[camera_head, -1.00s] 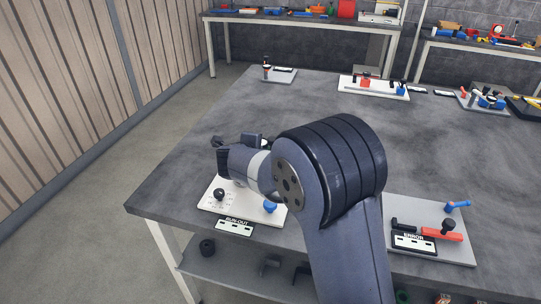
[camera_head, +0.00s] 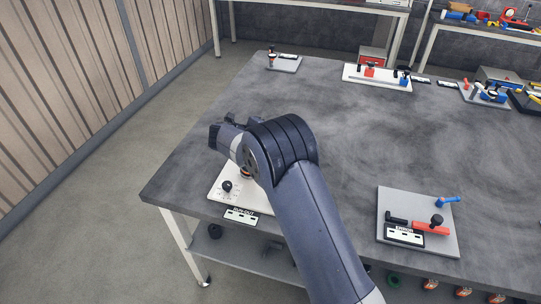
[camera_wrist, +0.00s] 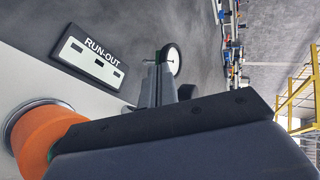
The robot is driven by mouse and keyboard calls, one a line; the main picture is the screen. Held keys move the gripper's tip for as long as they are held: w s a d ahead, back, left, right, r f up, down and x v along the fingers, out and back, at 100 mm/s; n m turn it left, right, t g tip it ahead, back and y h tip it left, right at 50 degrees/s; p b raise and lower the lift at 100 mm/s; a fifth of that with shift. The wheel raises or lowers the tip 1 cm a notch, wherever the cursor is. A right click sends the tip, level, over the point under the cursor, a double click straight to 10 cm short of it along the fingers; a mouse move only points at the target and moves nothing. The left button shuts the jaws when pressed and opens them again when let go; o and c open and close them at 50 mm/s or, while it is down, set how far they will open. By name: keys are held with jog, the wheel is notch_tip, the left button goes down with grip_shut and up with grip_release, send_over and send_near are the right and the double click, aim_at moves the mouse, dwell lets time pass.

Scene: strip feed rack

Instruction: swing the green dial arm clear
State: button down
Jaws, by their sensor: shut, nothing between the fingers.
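The white run-out board (camera_head: 217,194) lies at the table's near left corner, partly hidden under my arm. A black knob (camera_head: 227,186) stands on it. In the wrist view an orange cylinder (camera_wrist: 45,137) sits in a metal ring at the lower left. A round white dial (camera_wrist: 172,60) with a dark rim is just beyond my fingers. My gripper (camera_head: 214,134) is shut and empty above the board; I cannot tell whether it touches the dial.
A RUN-OUT plate (camera_head: 241,216) is at the board's front edge. A grey board (camera_head: 447,208) with a red lever (camera_head: 430,228), a blue handle (camera_head: 447,201) and an ERROR plate (camera_head: 404,235) lies to the right. The middle of the table is clear. Other fixtures stand along the back.

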jog(key=shift+w+d, duration=0.15)
jog(key=shift+w, duration=0.1)
dwell(0.5)
